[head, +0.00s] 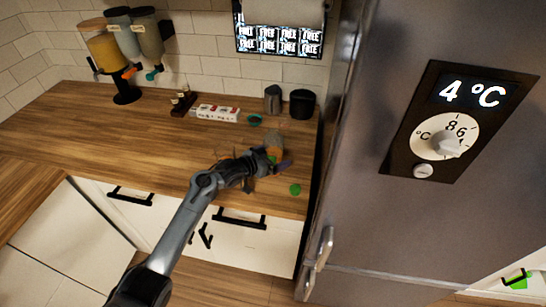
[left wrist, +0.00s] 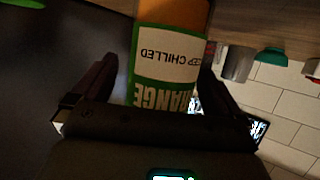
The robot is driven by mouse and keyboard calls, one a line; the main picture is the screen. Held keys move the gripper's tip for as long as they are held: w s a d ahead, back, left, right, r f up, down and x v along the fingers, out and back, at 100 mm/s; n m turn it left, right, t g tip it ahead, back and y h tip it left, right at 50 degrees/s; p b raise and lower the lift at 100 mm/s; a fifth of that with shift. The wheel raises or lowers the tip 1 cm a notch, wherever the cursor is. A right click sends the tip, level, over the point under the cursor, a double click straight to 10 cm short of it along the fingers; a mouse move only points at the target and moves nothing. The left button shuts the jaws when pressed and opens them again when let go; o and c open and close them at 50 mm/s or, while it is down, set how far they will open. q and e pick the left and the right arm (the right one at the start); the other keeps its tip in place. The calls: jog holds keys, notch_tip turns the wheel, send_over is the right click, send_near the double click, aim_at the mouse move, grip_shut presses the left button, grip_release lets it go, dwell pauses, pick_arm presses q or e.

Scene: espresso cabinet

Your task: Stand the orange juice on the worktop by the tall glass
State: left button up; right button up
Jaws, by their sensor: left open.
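The orange juice (left wrist: 168,68), an orange bottle with a green and white label, is between the fingers of my left gripper (left wrist: 157,75) in the left wrist view. The fingers are open, one on each side; I cannot tell whether they touch it. In the head view the left gripper (head: 268,166) is low over the front right of the worktop (head: 120,130), near the fridge, partly hiding the orange juice (head: 272,154). A pale, see-through shape shows just behind the gripper; I cannot tell whether it is the tall glass. My right gripper is out of view.
The grey fridge (head: 400,230) closes off the right side. A small green round thing (head: 295,189) lies near the front edge. Dark canisters (head: 302,104), a green bowl (head: 254,120) and a white box (head: 216,113) stand behind. The worktop's left part is clear.

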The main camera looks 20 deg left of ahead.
pick_arm(q)
jog(key=shift+s+a+r, duration=0.2)
jog(key=shift+s+r, duration=0.1)
jog(key=shift+s, duration=0.05)
jog(key=shift+p+v, duration=0.45)
jog(key=shift+v, duration=1.1)
jog(key=shift+d, duration=0.1)
